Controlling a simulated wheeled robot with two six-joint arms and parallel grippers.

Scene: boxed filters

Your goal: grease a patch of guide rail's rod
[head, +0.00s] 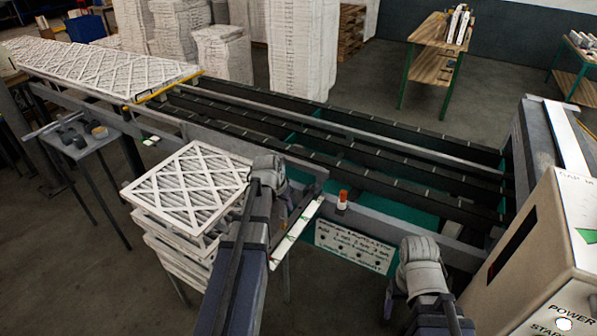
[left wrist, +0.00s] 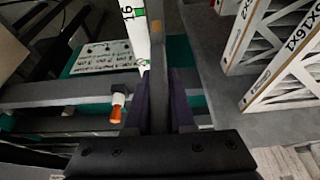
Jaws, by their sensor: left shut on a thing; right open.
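My left gripper (left wrist: 159,115) is shut on a dark grey bar (left wrist: 157,55) that runs between its fingers in the left wrist view. The bar looks like the guide rail's rod, but I cannot be sure. A small tan patch (left wrist: 155,27) shows on it. A white strip with green marks and the number 16 (left wrist: 135,30) lies beside it; the strip also shows in the head view (head: 296,233), below the left wrist. My right gripper (head: 420,262) is open and apart from the rail, near the machine at the right; its fingertips are hard to make out.
Stacked filters (head: 190,185) stand left of my left arm. A beige power box (head: 540,260) is at the right.

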